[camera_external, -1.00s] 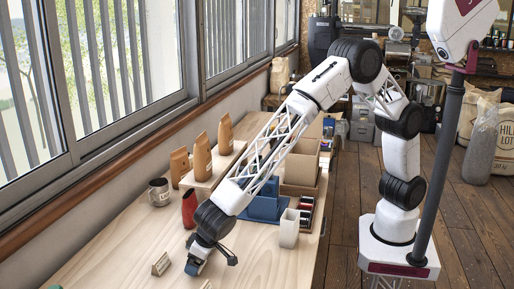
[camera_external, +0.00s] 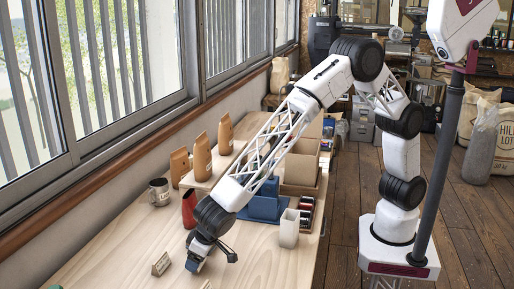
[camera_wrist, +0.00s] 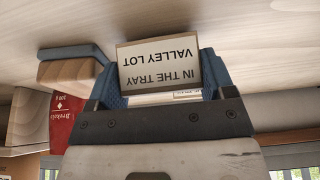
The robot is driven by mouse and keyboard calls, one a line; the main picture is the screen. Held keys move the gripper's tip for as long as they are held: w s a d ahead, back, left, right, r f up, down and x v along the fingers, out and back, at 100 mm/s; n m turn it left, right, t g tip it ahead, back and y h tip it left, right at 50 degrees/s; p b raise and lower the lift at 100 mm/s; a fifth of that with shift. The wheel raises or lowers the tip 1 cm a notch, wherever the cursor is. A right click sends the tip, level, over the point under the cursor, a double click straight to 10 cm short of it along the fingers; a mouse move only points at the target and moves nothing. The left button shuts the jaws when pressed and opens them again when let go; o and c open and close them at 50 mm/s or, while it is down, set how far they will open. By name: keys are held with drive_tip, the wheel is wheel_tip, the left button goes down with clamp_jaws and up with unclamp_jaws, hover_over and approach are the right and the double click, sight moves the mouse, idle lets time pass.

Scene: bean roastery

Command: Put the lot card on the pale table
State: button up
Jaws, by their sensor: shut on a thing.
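My gripper (camera_external: 195,264) is low over the pale table (camera_external: 105,250). In the wrist view my gripper (camera_wrist: 160,80) has its blue fingers shut on the lot card (camera_wrist: 160,62), a pale card in a brown frame. Its text shows upside down and reads "VALLEY LOT" and "IN THE TRAY". In the external view the held card cannot be made out, and whether it touches the table is unclear.
A mug (camera_external: 159,192), a red container (camera_external: 189,209), brown bags (camera_external: 201,157), a blue tray (camera_external: 264,205) and a pale square cup (camera_external: 289,229) stand farther back.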

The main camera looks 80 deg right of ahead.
drive_tip(key=shift+r, duration=0.55)
drive_tip(key=shift+s+d+r, duration=0.2)
drive_tip(key=shift+s+r, duration=0.05)
drive_tip(key=shift+r, duration=0.5)
drive_tip(key=s+d, duration=0.3)
drive_tip(key=s, duration=0.1)
drive_tip(key=s+d+r, duration=0.1)
drive_tip(key=s+d, duration=0.6)
drive_tip(key=shift+s+r, duration=0.2)
drive_tip(key=shift+s, duration=0.15)
